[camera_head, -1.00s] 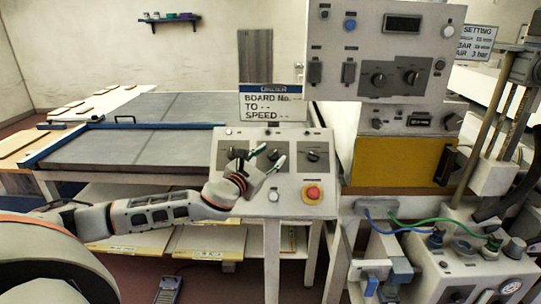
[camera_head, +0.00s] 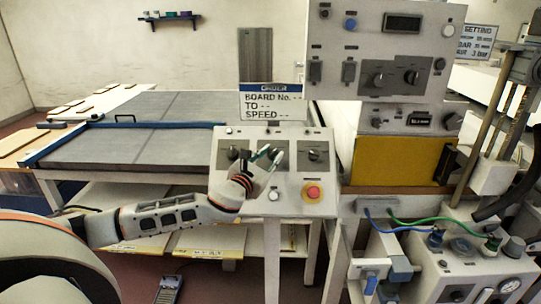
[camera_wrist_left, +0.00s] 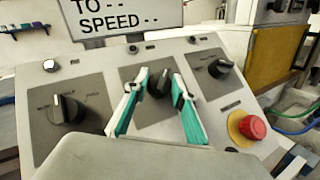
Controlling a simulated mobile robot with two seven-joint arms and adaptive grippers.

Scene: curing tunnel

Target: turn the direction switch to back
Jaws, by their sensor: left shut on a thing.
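The sloped control panel (camera_head: 225,185) has three dark rotary knobs in a row. In the left wrist view these are the left knob (camera_wrist_left: 65,110), the middle knob (camera_wrist_left: 158,84) and the right knob (camera_wrist_left: 220,67). My left gripper (camera_head: 269,153) is at the middle knob, with one green-padded finger on each side, shut on it. In the left wrist view my gripper (camera_wrist_left: 158,90) straddles the knob, whose pointer is partly hidden. I cannot read its labels, so I cannot confirm which knob is the direction switch. My right gripper is not in view.
A red emergency button (camera_head: 313,192) on a yellow base and a white button (camera_head: 273,195) sit low on the panel. A sign (camera_head: 272,103) stands behind it. Hoses and a valve unit (camera_head: 465,270) are at the right. A grey conveyor table (camera_head: 130,140) is at the left.

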